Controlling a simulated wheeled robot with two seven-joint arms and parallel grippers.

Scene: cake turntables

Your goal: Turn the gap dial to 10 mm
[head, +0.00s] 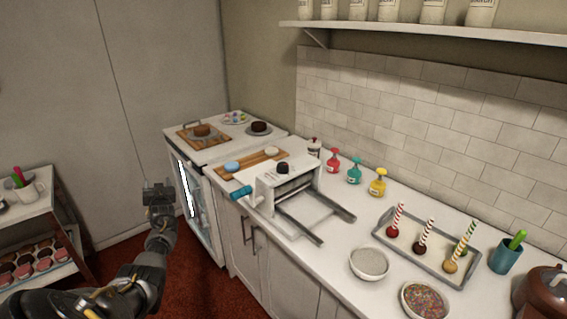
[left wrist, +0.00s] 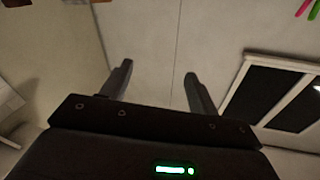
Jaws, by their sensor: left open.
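The gap dial (head: 283,168) is a small dark knob on top of a white sheeter machine (head: 291,182), which stands on the counter in the head view. The machine has a blue-handled crank (head: 241,192) on its left side and two dark rails at its front right. The dial's marks are too small to read. My left gripper (head: 158,187) is raised to the left of the counter, well apart from the machine. In the left wrist view its two fingers (left wrist: 157,90) are spread with nothing between them. My right gripper is not in view.
On the counter (head: 337,245) are a board (head: 262,160) behind the machine, colored pump bottles (head: 354,171), a tray of cake pops (head: 437,252) and two bowls (head: 369,263). A shelf (head: 430,31) hangs above. A rack of cupcakes (head: 35,260) stands at the left.

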